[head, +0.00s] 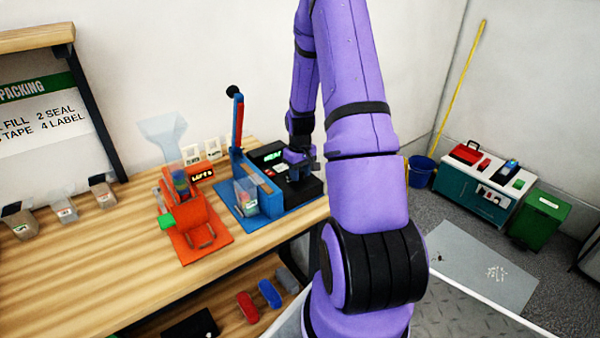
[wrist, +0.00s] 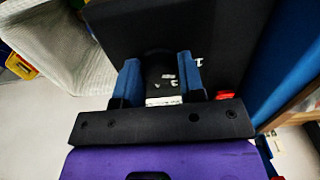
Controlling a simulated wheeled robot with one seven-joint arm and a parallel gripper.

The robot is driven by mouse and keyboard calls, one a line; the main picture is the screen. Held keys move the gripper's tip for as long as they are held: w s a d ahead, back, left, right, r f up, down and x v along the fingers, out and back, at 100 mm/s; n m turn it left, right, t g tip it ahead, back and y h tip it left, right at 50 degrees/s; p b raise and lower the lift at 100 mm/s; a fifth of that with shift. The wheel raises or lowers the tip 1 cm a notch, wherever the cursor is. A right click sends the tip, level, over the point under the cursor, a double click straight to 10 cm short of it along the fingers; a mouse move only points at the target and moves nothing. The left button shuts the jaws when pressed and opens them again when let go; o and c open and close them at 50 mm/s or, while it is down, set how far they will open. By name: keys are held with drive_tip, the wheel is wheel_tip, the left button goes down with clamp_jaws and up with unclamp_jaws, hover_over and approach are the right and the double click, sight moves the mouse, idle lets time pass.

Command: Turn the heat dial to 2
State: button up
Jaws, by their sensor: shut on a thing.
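The heat dial (wrist: 158,66) is a black knob with small white marks on a black box face in the wrist view. My gripper (wrist: 160,84) has its two blue-padded fingers on either side of the dial, closed on it. A white digit, seemingly a 1, shows on the black face right of the dial; which number the dial points to I cannot tell. In the head view my gripper (head: 300,164) is at the black control box (head: 309,188) of the blue sealer (head: 262,190). The dial is hidden there behind my gripper.
The sealer's upright lever (head: 238,125) stands left of my gripper. A green-lit display (head: 272,156) is close by. An orange machine (head: 195,215) with a clear hopper stands further left on the wooden bench (head: 110,255). A red part (wrist: 226,94) shows beside the fingers.

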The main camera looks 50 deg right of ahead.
drive_tip(key=shift+m, duration=2.8)
drive_tip(key=o, duration=0.9)
wheel_tip(320, 180, up, 11)
drive_tip(key=shift+f, duration=0.1)
